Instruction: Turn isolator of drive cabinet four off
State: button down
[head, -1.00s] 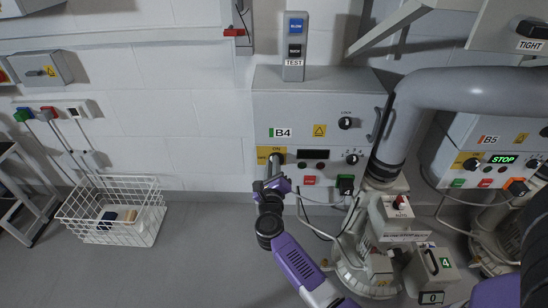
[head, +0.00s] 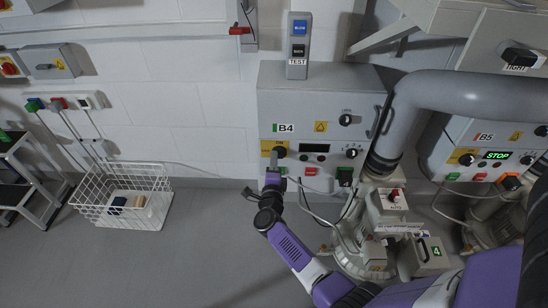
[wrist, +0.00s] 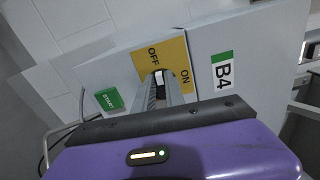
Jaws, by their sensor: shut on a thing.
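The drive cabinet B4 (head: 335,100) is a grey box with a green-marked B4 label. Its isolator is a dark knob (head: 279,152) on a yellow plate at the lower left of the panel. In the wrist view the yellow plate (wrist: 152,58) reads OFF and ON. My gripper (wrist: 160,80) points straight at the plate, and its two fingers are shut on the isolator knob. The fingers hide most of the knob, so I cannot tell its exact position. In the head view my gripper (head: 274,166) is just below the knob.
A black display (head: 314,148), green and red buttons and a lock knob (head: 346,119) share the panel. A test box (head: 298,45) stands above it. A big grey pipe and blower are right. Cabinet B5 (head: 487,135) shows STOP. A white wire basket (head: 125,195) stands left on clear floor.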

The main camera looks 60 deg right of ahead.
jog(key=shift+f+n, duration=0.1)
jog(key=shift+n, duration=0.5)
jog(key=c, duration=1.4)
grip_release()
jog(key=p+v, duration=0.2)
jog(key=v, duration=0.5)
jog(key=shift+s+a, duration=0.2)
jog(key=shift+a, duration=0.15)
